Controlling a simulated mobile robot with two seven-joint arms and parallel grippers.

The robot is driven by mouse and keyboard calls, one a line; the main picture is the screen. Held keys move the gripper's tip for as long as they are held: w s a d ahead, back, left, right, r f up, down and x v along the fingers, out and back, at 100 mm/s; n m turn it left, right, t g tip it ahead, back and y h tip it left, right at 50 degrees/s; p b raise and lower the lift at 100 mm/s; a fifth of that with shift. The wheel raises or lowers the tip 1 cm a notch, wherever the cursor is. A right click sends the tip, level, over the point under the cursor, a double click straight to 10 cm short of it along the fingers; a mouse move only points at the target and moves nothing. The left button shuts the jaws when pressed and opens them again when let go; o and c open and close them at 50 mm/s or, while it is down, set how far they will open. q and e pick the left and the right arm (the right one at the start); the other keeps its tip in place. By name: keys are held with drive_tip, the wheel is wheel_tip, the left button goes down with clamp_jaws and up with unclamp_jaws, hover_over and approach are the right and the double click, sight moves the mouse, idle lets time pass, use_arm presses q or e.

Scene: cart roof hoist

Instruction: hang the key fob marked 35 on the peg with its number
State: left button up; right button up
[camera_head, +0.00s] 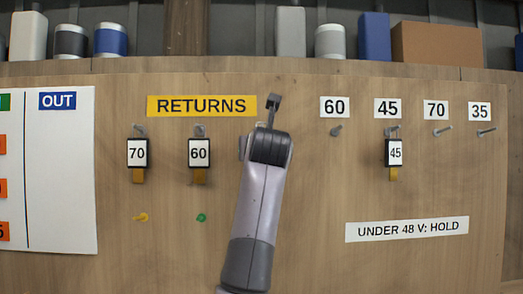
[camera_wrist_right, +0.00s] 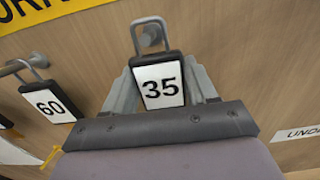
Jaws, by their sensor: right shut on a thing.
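The key fob marked 35 (camera_wrist_right: 160,83) is between the fingers of my right gripper (camera_wrist_right: 163,92), which is shut on it. Its metal loop is at the top and appears to be around a peg (camera_wrist_right: 150,38) on the board. In the head view my right gripper (camera_head: 266,140) is at the board, just below the right end of the RETURNS sign, and hides the fob's face. The peg under the number label 35 (camera_head: 480,111) is the rightmost peg (camera_head: 486,132), and it is bare. My left gripper is not in view.
Fobs 70 (camera_head: 137,153) and 60 (camera_head: 199,153) hang left of my gripper. Fob 45 (camera_head: 395,153) hangs under label 45. The pegs under labels 60 (camera_head: 336,131) and 70 (camera_head: 442,130) are bare. A sign (camera_head: 407,229) is below.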

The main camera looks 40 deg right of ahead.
drive_tip(key=shift+s+a, duration=0.1)
idle(0.3)
drive_tip(key=shift+s+a+r+b, duration=0.35)
drive_tip(key=shift+s+a, duration=0.4)
drive_tip(key=shift+s, duration=0.15)
drive_tip(key=shift+s+a+r+b, duration=0.3)
drive_tip(key=shift+s+a, duration=0.4)
drive_tip(key=shift+s, duration=0.15)
drive_tip(key=b+v, duration=0.2)
drive_tip(key=v, duration=0.3)
